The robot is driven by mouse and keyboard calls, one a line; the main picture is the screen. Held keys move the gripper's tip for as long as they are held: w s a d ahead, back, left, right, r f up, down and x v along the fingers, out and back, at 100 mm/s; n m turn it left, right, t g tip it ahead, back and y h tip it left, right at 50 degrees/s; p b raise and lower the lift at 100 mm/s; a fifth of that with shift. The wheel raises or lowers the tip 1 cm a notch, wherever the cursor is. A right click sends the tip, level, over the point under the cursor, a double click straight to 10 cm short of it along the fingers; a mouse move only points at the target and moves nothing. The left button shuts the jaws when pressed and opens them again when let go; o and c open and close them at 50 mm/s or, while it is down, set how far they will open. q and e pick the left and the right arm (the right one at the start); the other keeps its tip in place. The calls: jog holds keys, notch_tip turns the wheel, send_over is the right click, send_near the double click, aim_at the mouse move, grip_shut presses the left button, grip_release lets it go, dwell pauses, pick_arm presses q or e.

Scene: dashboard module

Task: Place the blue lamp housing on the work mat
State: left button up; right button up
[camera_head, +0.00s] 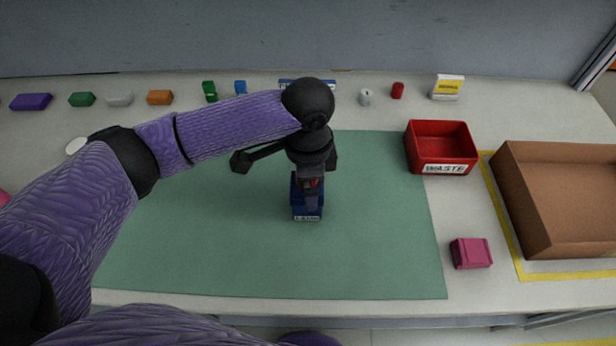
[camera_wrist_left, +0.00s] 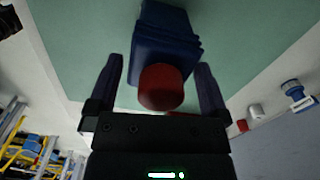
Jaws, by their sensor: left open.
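The blue lamp housing (camera_head: 306,212) is on the middle of the green work mat (camera_head: 385,235), with a small pale label on its near side. In the left wrist view the stepped blue body (camera_wrist_left: 165,35) has a red round part (camera_wrist_left: 163,88) on it. My left gripper (camera_head: 309,185) is directly above the housing, pointing down. Its open fingers (camera_wrist_left: 158,68) are on either side of the housing, with gaps visible. My wrist hides part of the housing in the head view. My right gripper is not in view.
A red labelled bin (camera_head: 441,150) stands at the mat's right edge, beside an open brown box (camera_head: 560,200). A pink block (camera_head: 470,253) lies right of the mat. Several small coloured parts line the back, including a purple one (camera_head: 31,101). The mat's right side is clear.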

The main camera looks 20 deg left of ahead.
pick_arm(q)
notch_tip(320, 180, up, 12)
jog(key=p, duration=0.4)
jog(key=shift+f, duration=0.15)
jog(key=shift+r, duration=0.2)
dwell(0.6)
